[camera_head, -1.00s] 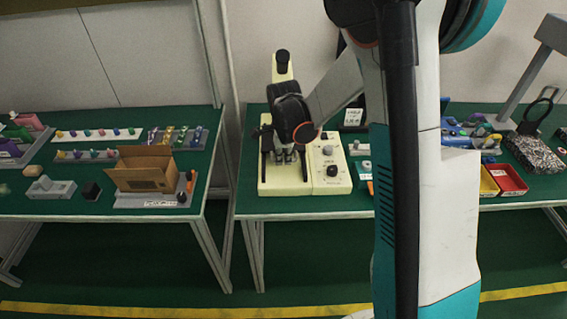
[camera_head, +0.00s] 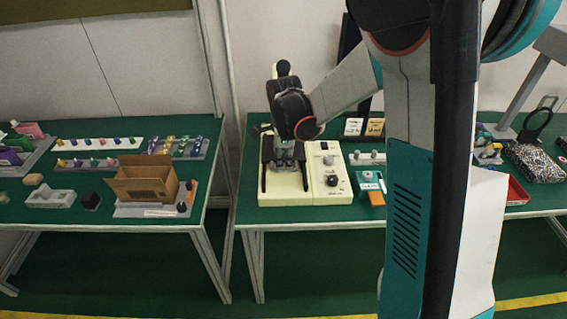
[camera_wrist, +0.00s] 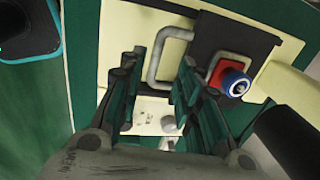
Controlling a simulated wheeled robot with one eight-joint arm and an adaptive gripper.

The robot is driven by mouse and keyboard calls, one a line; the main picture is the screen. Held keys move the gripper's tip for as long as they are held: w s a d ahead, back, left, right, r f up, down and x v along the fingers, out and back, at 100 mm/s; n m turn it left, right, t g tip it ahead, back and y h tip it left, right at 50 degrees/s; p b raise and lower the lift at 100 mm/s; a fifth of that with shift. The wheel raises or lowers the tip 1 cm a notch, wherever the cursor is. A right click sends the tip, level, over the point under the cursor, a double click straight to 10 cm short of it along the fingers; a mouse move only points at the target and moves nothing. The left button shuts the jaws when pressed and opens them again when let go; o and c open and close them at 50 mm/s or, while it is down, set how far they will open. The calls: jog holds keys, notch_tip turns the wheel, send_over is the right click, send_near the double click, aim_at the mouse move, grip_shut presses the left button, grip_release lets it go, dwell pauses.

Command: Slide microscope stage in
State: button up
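The microscope is a cream unit with a base (camera_head: 290,197) on the right-hand green table, with two dark bars along its base and a dark eyepiece end at the top. My wrist covers its middle in the head view. In the wrist view, a dark plate (camera_wrist: 236,38) on the cream body carries a red block with a blue-ringed round part (camera_wrist: 234,84). A pale U-shaped handle (camera_wrist: 153,62) stands beside the plate. My gripper (camera_wrist: 163,62) is open, its dark green fingers apart near the handle. It also shows in the head view (camera_head: 285,154). Contact with the handle cannot be told.
A control panel with knobs (camera_head: 331,180) adjoins the microscope's right side. A teal box (camera_head: 369,184) and an orange item (camera_head: 376,198) lie further right. A cardboard box (camera_head: 143,182) stands on the left table, across a gap. My arm hides part of the right table.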

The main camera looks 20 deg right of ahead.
notch_tip(320, 180, up, 8)
jog(key=s, duration=0.1)
jog(key=shift+s+a, duration=0.15)
jog(key=shift+a, duration=0.05)
jog(key=shift+f, duration=0.15)
jog(key=s+a+r+n+t, duration=0.1)
jog(key=s+r+n, duration=0.3)
jog(key=s+n, duration=0.6)
jog(key=s+a+r+n+t, duration=0.1)
jog(key=s+r+n+t, duration=0.2)
jog(key=s+n, duration=0.8)
jog(key=s+t, duration=0.1)
jog(key=s, duration=0.1)
jog(key=shift+s+a+r+y, duration=0.25)
jog(key=shift+s+r+y, duration=0.05)
jog(key=shift+s+r, duration=0.1)
jog(key=shift+c, duration=0.2)
dwell(0.7)
